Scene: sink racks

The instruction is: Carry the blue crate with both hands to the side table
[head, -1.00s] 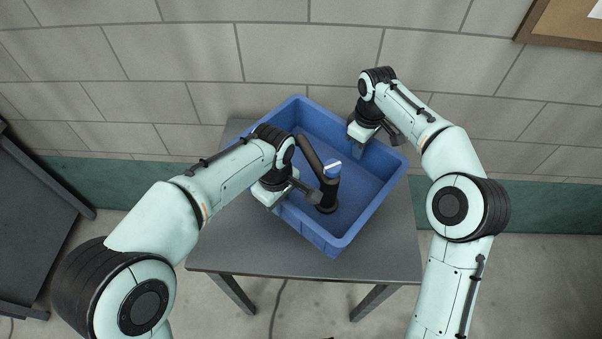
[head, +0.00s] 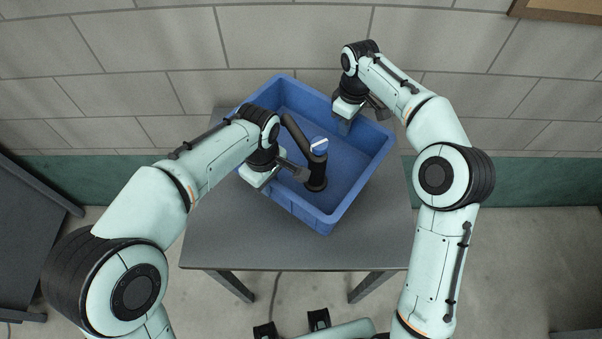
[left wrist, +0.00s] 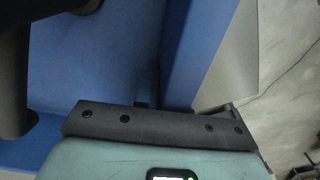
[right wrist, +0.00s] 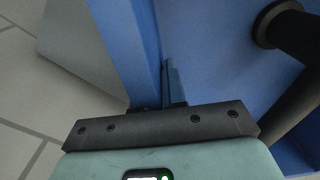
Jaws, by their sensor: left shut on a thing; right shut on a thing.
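The blue crate (head: 352,190) is over the grey side table (head: 225,240) in the head view, turned at an angle, with one corner toward the table's front edge. I cannot tell whether its base touches the top. My left gripper (head: 272,172) is shut on the near-left wall, also seen in the left wrist view (left wrist: 185,60). My right gripper (head: 358,112) is shut on the far-right wall, also seen in the right wrist view (right wrist: 125,45). The fingertips are partly hidden by the walls and gripper bodies.
A dark tool with a blue top (head: 317,172) is inside the crate. A tiled wall (head: 300,35) stands close behind the table. A dark piece of furniture (head: 30,235) is at the far left. Bare tabletop shows in front of the crate.

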